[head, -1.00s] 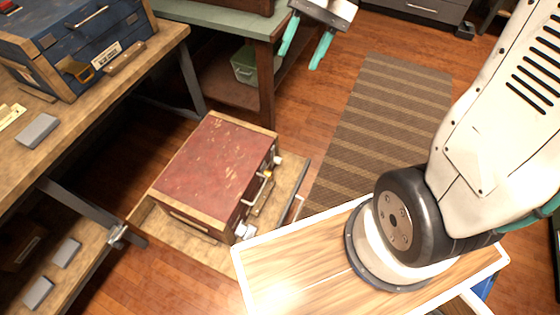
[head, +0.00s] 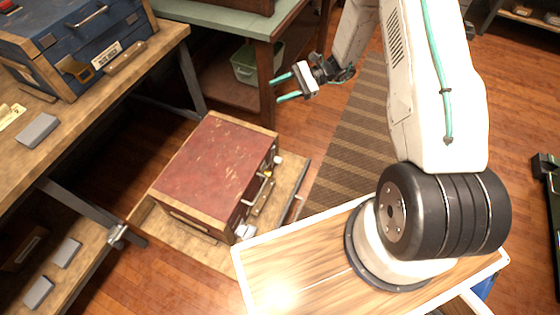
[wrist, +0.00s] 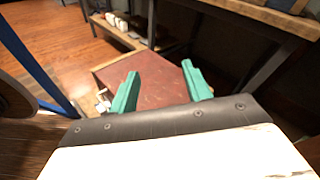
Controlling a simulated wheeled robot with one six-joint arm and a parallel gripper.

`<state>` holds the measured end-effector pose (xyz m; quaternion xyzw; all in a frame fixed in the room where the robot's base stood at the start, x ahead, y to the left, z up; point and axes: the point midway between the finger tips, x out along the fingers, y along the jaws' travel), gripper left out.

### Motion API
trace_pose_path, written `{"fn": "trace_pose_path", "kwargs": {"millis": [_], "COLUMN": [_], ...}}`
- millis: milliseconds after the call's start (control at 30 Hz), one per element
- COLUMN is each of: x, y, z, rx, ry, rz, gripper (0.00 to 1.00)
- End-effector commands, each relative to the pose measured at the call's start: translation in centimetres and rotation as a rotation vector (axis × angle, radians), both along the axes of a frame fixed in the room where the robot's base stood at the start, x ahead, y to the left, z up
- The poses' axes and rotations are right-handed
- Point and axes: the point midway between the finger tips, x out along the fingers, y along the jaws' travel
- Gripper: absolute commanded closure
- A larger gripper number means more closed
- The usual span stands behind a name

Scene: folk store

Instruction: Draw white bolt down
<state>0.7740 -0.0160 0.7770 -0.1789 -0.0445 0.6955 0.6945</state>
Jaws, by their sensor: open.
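A red-topped wooden chest (head: 215,165) sits low on a wooden board, its front facing right. Two small whitish fittings are on that front: one at the near corner (head: 244,231) and one at the far corner (head: 277,160). A metal handle (head: 262,190) is between them. I cannot tell which fitting is the white bolt. My gripper (head: 279,88) is open and empty, above and beyond the chest, pointing left. In the wrist view, its green fingers (wrist: 160,72) stand apart before the red lid (wrist: 158,88), and pale fittings (wrist: 103,103) show left of the lid.
A wooden bench (head: 95,95) with a blue toolbox (head: 75,45) stands at the left. A green-topped table (head: 225,22) is behind the chest, with a green bin (head: 243,66) beneath. A striped mat (head: 345,140) lies on open floor to the right.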

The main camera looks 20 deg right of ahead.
Motion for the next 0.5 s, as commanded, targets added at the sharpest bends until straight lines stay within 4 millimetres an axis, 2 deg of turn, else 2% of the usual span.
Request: {"fn": "trace_pose_path", "kwargs": {"millis": [33,267,500], "x": [0.1,0.4,-1.7], "y": [-0.4,-2.0,-3.3], "z": [-2.4,-12.1,-22.6], "rx": [0.028,0.144,0.249], "ry": [0.030,0.137,0.243], "rz": [-0.041,-0.236,-0.449], "gripper": [0.51,0.51,0.51]}}
